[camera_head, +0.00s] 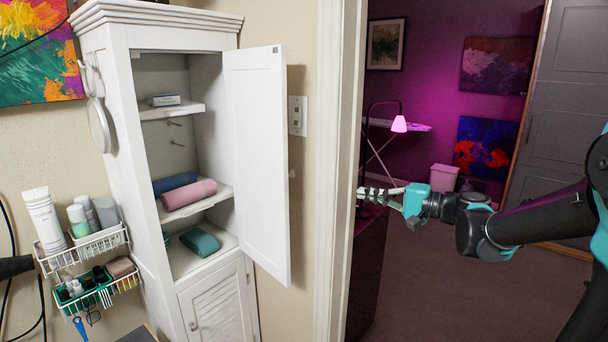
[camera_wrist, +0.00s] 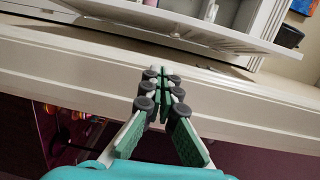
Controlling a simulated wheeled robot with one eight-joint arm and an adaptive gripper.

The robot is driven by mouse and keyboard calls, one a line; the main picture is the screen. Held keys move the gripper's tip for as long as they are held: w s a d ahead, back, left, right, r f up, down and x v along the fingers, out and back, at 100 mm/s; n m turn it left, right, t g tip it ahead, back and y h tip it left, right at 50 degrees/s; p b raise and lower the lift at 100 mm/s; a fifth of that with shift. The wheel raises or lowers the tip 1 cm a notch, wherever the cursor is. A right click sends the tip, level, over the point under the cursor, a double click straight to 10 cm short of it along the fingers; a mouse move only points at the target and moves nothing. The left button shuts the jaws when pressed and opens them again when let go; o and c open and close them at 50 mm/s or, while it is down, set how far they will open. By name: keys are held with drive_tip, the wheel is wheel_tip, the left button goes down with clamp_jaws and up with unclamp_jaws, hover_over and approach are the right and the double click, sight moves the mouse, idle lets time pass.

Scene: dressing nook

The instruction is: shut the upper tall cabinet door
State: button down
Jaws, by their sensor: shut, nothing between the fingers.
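The white tall cabinet (camera_head: 118,120) stands on the left in the head view. Its upper door (camera_head: 258,150) is hinged on the right side and stands wide open, swung out toward the right. In the wrist view the open door (camera_wrist: 190,28) crosses the top of the picture, tilted. My gripper (camera_head: 362,192) is to the right of the door and apart from it, at the doorway's white frame. In the wrist view my gripper (camera_wrist: 163,75) shows its fingertips together with nothing between them, in front of the white frame (camera_wrist: 70,62).
The white door frame (camera_head: 338,150) stands between my arm and the cabinet. Wire baskets (camera_head: 85,250) with bottles hang at the cabinet's left. Rolled towels (camera_head: 188,195) lie on its open shelf. A lower louvred door (camera_head: 218,305) is shut. A purple-lit room lies beyond the doorway.

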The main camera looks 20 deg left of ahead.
drive_tip(key=shift+y, duration=0.3)
drive_tip(key=x, duration=0.6)
drive_tip(key=r+x, duration=0.1)
drive_tip(key=x, duration=1.3)
drive_tip(key=shift+w+a+r, duration=0.15)
drive_tip(key=shift+w+r, duration=0.1)
drive_tip(key=shift+r, duration=0.1)
